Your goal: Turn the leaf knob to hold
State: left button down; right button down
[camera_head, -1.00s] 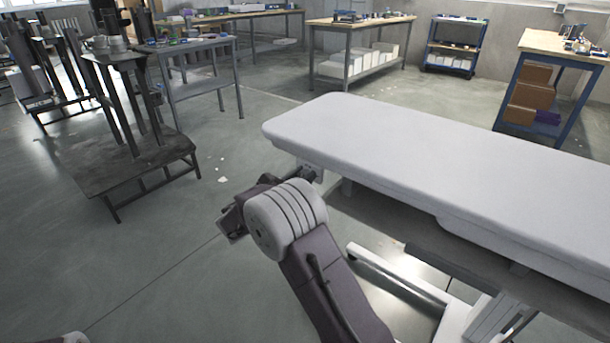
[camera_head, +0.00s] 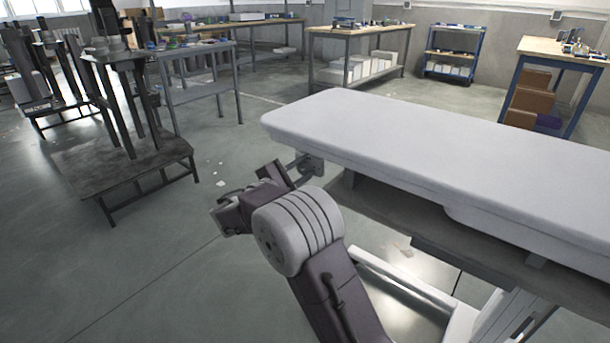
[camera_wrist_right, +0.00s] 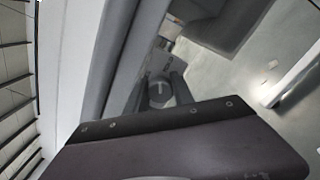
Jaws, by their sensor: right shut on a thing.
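The leaf knob (camera_wrist_right: 157,95) is a small round grey knob with a pale line across its face, under the edge of the padded table leaf. In the right wrist view it sits between the two fingers of my right gripper (camera_wrist_right: 160,88), which is shut on it. The pale line runs nearly level in that view. In the head view my right gripper (camera_head: 296,163) reaches to a small grey bracket plate (camera_head: 313,165) under the leaf's near left corner. The knob cannot be made out there. My left gripper is out of view.
The white padded table leaf (camera_head: 420,150) extends right, just above my right gripper. A white frame bar (camera_head: 405,277) stands low on the right. A dark low stand (camera_head: 125,170) is at left. Open floor (camera_head: 150,270) lies left of my arm. Workbenches stand far back.

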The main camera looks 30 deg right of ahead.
jog(key=shift+f+m+b, duration=0.15)
jog(key=shift+m+b, duration=1.4)
jog(key=shift+m, duration=0.25)
jog(key=c, duration=1.1)
grip_release()
jog(key=shift+r, duration=0.2)
